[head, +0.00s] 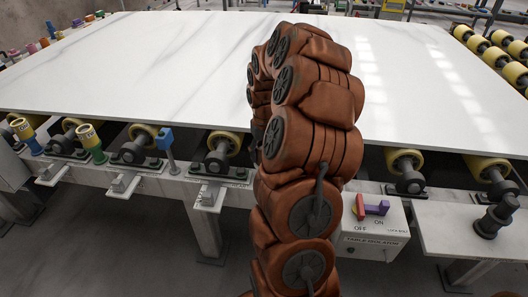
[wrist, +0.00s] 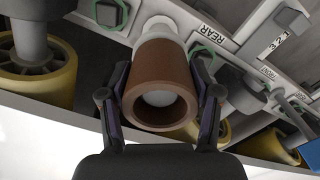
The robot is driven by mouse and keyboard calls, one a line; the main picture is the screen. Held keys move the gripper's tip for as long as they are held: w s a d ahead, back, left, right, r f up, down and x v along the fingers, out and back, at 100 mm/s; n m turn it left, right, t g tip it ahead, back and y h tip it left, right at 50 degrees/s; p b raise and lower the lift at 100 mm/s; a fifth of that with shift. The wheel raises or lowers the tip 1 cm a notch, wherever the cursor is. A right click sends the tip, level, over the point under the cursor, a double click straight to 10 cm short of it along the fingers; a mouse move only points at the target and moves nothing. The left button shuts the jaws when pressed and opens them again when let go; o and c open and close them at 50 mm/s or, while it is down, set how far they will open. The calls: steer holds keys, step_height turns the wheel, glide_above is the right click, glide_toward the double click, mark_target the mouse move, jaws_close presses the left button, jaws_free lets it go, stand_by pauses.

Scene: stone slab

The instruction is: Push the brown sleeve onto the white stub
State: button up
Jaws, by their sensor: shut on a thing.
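The brown sleeve (wrist: 160,62) is a hollow, slightly flared cylinder in the middle of the wrist view, its open end facing the camera. My gripper (wrist: 162,78) is shut on it, one dark finger on each side. The white stub (wrist: 160,26) shows beyond the sleeve's far end, and a pale rounded end shows inside its bore, so the sleeve appears to be around the stub. How far it sits on, and whether it touches the stub's base, I cannot tell. In the head view my brown arm hides the gripper, sleeve and stub.
The white stone slab (head: 170,65) lies on yellow rollers (head: 405,160). Brackets stick out along the rail. A switch box (head: 375,240) with a red and purple lever stands right of my arm. Green-ringed bolts (wrist: 203,55) and a REAR label (wrist: 215,37) are near the sleeve.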

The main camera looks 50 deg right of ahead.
steer(key=shift+f, duration=0.35)
steer(key=o, duration=1.3)
steer(key=shift+r, duration=0.1)
step_height(320, 180, up, 12)
steer(key=shift+f, duration=0.1)
